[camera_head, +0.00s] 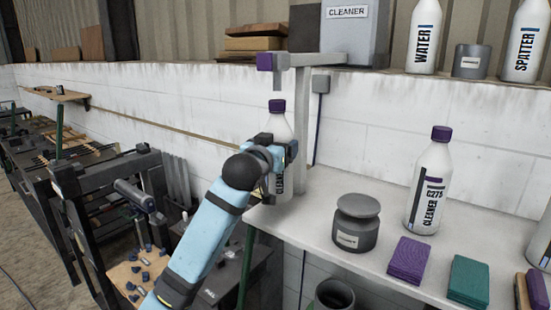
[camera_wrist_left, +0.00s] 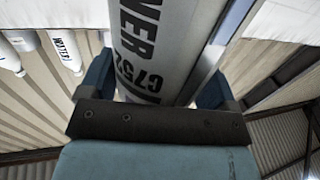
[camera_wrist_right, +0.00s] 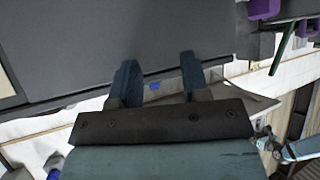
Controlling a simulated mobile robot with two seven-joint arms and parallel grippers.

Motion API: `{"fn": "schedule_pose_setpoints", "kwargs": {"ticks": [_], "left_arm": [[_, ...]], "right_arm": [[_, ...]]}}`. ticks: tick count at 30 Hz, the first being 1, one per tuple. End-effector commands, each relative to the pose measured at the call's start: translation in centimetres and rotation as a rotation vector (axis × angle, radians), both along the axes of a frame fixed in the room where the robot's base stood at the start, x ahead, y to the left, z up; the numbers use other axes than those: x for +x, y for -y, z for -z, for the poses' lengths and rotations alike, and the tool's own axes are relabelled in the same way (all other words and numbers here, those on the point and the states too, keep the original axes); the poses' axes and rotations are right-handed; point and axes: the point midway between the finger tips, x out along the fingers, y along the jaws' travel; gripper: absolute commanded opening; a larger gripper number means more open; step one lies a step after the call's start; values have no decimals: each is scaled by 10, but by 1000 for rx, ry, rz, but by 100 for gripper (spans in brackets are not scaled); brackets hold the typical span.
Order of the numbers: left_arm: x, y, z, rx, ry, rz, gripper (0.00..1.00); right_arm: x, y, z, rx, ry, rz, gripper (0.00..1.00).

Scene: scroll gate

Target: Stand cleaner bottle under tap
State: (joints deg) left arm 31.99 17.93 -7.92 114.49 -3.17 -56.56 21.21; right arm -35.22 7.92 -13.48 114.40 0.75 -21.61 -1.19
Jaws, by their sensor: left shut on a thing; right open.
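My left gripper (camera_head: 278,152) is shut around a white bottle (camera_head: 279,122) with a purple cap and a "CLEANER" label. The bottle is upright at the left end of the white counter. In the left wrist view the bottle (camera_wrist_left: 165,45) reads "C752" between the fingers. The tap (camera_head: 305,61) is a grey arm on a post with a purple end (camera_head: 264,62), above and slightly left of the cap in the picture. I cannot tell whether the bottle's base, partly hidden, touches the counter. My right gripper (camera_wrist_right: 158,82) is open and empty, seen only in its wrist view.
A second bottle (camera_head: 428,190), labelled "CLEANER C275", stands on the counter (camera_head: 310,208). Nearby are a grey lidded pot (camera_head: 356,223), a purple cloth stack (camera_head: 409,260) and a green one (camera_head: 468,281). A "CLEANER" tank (camera_head: 350,40) and "WATER" bottle (camera_head: 424,38) stand above.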

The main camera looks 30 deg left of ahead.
Motion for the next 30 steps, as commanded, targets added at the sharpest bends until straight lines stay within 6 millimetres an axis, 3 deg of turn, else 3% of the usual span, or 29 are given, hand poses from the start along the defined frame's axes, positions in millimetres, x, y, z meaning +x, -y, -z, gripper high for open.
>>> {"fn": "schedule_pose_setpoints", "kwargs": {"ticks": [9, 19, 20, 22, 30], "left_arm": [[0, 0, 34, 1, -2, -1, 49], [-1, 0, 37, -1, 0, 0, 49], [0, 0, 38, 0, -1, 0, 85], [0, 0, 38, 0, -1, 0, 100], [0, 0, 35, 0, 0, -1, 100]], "right_arm": [[-1, 0, -4, -1, -5, 0, 43], [-1, 1, -2, -2, -5, 1, 43], [-1, 1, -2, -2, -5, 1, 43], [-1, 1, -3, -2, -5, 1, 43], [0, 1, -5, -2, -2, 0, 43]]}}
